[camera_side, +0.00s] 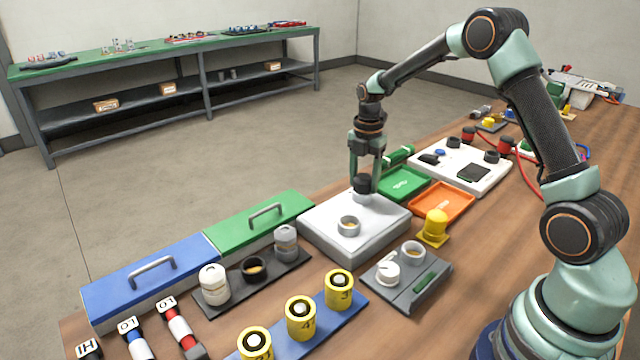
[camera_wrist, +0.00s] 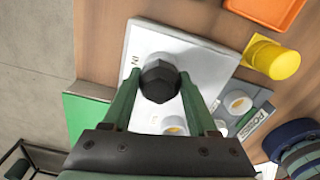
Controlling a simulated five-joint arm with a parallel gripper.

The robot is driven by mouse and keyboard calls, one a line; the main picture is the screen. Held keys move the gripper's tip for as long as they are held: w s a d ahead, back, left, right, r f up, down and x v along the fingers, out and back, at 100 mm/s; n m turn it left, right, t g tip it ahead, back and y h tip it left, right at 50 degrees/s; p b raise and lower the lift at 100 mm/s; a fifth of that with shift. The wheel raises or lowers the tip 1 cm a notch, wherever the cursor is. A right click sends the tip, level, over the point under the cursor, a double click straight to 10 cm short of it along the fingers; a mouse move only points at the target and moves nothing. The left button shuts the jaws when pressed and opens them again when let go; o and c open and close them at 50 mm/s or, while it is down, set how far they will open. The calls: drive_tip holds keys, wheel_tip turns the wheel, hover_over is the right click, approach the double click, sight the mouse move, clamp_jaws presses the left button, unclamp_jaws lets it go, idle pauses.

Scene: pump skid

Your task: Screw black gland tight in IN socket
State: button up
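The black gland (camera_wrist: 159,82) is a dark hexagonal piece between my gripper's two green fingers in the wrist view. In the side view the gland (camera_side: 362,184) sits upright at the rear socket of the white box (camera_side: 325,228). My gripper (camera_side: 364,182) points down and is shut on the gland's sides. The IN lettering (camera_wrist: 135,61) shows on the box beside the gland. The gland and fingers hide most of the IN socket, so I cannot tell how deep the gland sits.
A yellow fitting (camera_side: 434,226) and an orange tray (camera_side: 442,202) stand right of the box. A green tray (camera_side: 405,184) lies behind it. A grey panel with a white knob (camera_side: 387,273) is in front. A green lidded box (camera_side: 262,227) stands close on the left.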

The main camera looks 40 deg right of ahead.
drive_tip(key=m, duration=0.9)
drive_tip(key=o, duration=1.4)
wheel_tip(320, 180, up, 12)
drive_tip(key=s+a+r+m+t, duration=0.3)
drive_tip(key=s+a+r+m, duration=0.2)
drive_tip(key=s+a+r, duration=0.3)
drive_tip(key=s+a+f+m+t, duration=0.2)
drive_tip(key=s+m, duration=0.4)
drive_tip(key=s, duration=0.4)
drive_tip(key=a+f, duration=0.1)
drive_tip(key=a, duration=0.1)
drive_tip(key=shift+s+a+t, duration=0.3)
drive_tip(key=shift+a, duration=0.1)
